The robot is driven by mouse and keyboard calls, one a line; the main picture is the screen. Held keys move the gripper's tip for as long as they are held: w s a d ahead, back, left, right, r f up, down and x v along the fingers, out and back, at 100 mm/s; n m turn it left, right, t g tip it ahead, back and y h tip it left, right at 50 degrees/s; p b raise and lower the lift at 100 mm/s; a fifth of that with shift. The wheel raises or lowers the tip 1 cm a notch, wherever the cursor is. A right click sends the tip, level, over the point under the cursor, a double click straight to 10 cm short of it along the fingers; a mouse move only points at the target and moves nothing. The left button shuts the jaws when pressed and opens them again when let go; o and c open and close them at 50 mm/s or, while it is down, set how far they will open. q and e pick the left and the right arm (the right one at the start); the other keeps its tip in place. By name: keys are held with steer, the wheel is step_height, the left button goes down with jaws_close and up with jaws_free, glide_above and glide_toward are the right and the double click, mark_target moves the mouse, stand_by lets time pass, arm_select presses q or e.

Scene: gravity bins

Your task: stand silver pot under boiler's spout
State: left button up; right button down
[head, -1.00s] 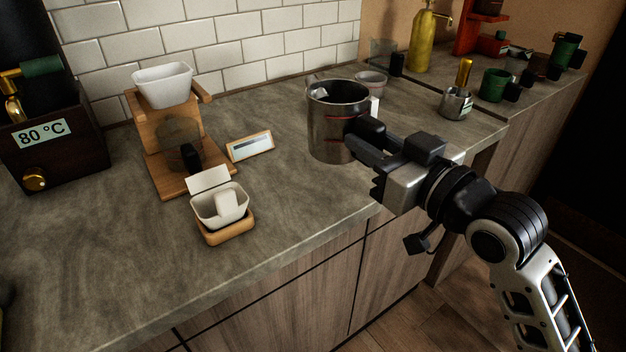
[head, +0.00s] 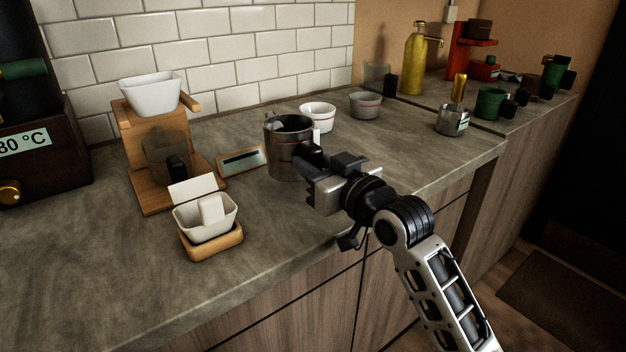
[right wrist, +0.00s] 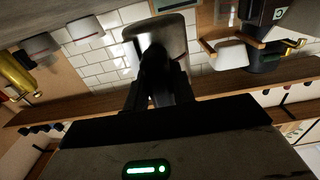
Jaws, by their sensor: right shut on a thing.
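The silver pot (head: 283,160), a steel jug with reddish lines on its side, is over the middle of the counter, beside a small tilted display. I cannot tell whether its base touches the counter. My right gripper (head: 312,162) is shut on its near right side; the pot also shows beyond the fingers in the right wrist view (right wrist: 160,30). The boiler (head: 38,150), a dark cabinet with an "80 °C" label and brass knob, stands at the far left, cut by the picture's edge. Its spout is not clearly visible. My left gripper is not in view.
A wooden stand (head: 155,205) with a white dripper (head: 152,93) and a white tub on a wooden base (head: 212,245) lie between pot and boiler. A white cup (head: 317,117) and grey cup (head: 365,104) are behind the pot. The front left counter is clear.

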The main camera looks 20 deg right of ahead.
steer(key=shift+w+f+p, duration=0.15)
steer(key=shift+f+p, duration=0.15)
steer(key=shift+f, duration=1.15)
steer(key=shift+f, duration=0.15)
steer(key=c, duration=1.2)
jaws_free()
steer(key=shift+f, duration=0.1)
steer(key=shift+o, duration=0.2)
steer(key=shift+f+b, duration=0.15)
steer(key=shift+b, duration=0.6)
steer(key=r+v, duration=0.1)
steer(key=v, duration=1.5)
steer(key=s+a+f+g, duration=0.2)
steer(key=s+f, duration=0.1)
steer(key=f, duration=0.5)
steer(key=s+a+f+m+g+h, duration=0.1)
steer(key=s+a+f+g, duration=0.1)
steer(key=f, duration=0.6)
steer(key=s+a+f+m+g+h, duration=0.1)
steer(key=s+a+f, duration=0.2)
steer(key=s+f, duration=0.2)
step_height(320, 180, down, 3)
steer(key=shift+s+a+f+g, duration=0.25)
steer(key=shift+a+g, duration=0.1)
steer(key=shift+g, duration=0.05)
